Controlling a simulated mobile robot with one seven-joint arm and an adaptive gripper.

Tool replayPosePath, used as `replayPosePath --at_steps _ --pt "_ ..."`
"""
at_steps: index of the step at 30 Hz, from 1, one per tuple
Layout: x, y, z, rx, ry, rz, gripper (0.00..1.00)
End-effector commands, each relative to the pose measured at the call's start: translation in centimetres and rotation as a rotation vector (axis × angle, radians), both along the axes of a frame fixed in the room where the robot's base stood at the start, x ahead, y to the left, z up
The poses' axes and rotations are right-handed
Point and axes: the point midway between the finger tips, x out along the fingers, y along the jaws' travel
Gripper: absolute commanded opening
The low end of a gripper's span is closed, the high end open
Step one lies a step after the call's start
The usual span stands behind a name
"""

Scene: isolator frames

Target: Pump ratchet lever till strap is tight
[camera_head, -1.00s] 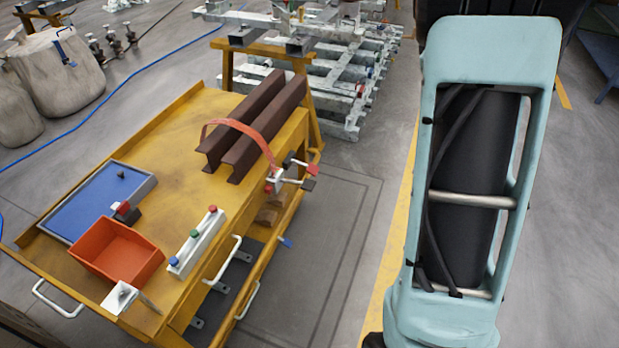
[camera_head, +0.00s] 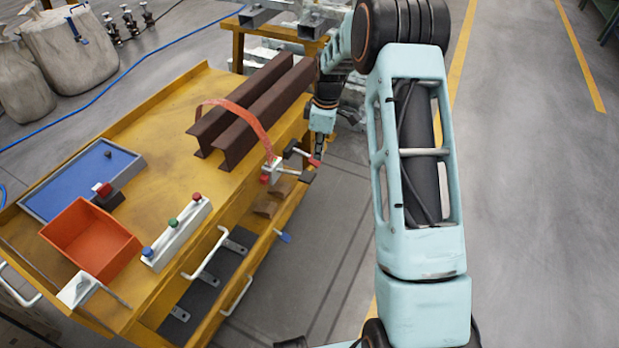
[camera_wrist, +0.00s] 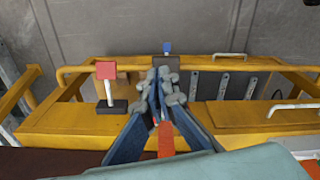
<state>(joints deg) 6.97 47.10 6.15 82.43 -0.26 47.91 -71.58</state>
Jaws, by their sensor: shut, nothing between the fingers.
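An orange strap (camera_head: 238,112) arches over two dark brown beams (camera_head: 250,110) on the yellow cart. It runs down to a small white ratchet (camera_head: 272,171) at the cart's edge. Rods with red and dark ends stick out from the ratchet; the red end (camera_head: 314,162) points right. My gripper (camera_head: 319,152) points down close beside these rods, and contact cannot be told. In the wrist view my gripper (camera_wrist: 162,92) has its fingers together and empty. A red-orange strip (camera_wrist: 165,140) shows between its linkages. A red block on a white post (camera_wrist: 107,72) stands left of the fingers.
The yellow cart (camera_head: 160,150) also carries an orange bin (camera_head: 90,240), a blue tray (camera_head: 75,185) and a white button box (camera_head: 175,235). White handles (camera_head: 205,258) stick out from its side. Metal frames stand behind it. The floor at right is open.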

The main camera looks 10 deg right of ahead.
Motion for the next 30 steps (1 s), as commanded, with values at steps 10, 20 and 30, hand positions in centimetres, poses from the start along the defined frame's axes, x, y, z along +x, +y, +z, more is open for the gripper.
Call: replayPosePath --at_steps 10,20,30 --pt "-0.2 1.1 -0.8 0.022 0.016 0.018 0.00" --pt "-0.2 1.2 -1.7 0.021 0.016 0.017 0.00" --pt "-0.1 1.5 -5.7 0.021 0.016 0.017 0.00"
